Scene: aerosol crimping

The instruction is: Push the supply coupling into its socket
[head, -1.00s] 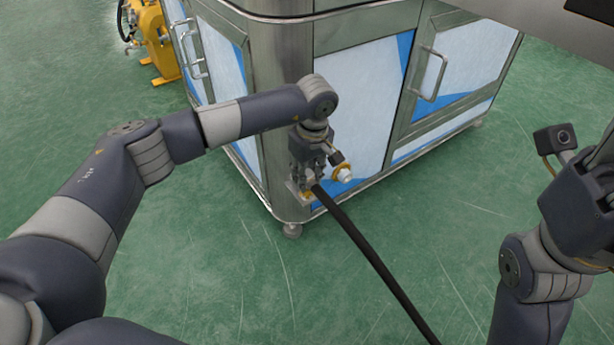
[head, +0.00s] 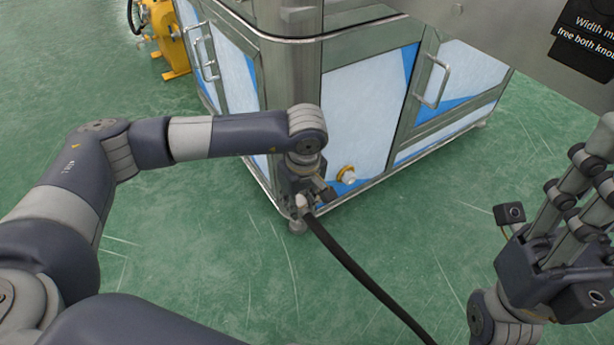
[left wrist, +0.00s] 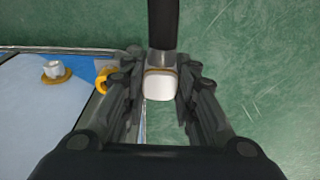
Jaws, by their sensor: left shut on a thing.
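My left gripper (head: 303,200) is shut on the supply coupling, a pale block-like end (left wrist: 160,86) on a thick black hose (head: 360,275). In the left wrist view the coupling sits between the two fingers, with the hose (left wrist: 162,25) running away at the top. In the head view the gripper is low at the cabinet's near corner and mostly hides the coupling. A yellow ring (left wrist: 107,80) shows beside the left finger, partly hidden; I cannot tell if it is the socket. My right gripper (head: 590,165) is raised at the right edge, partly cut off.
A metal cabinet (head: 365,110) with blue and white panels stands ahead. A white fitting with a yellow collar (head: 346,174) projects from its front panel. A dark sign (head: 590,38) is at top right, and a yellow machine (head: 162,38) at far left. Green floor is open in front.

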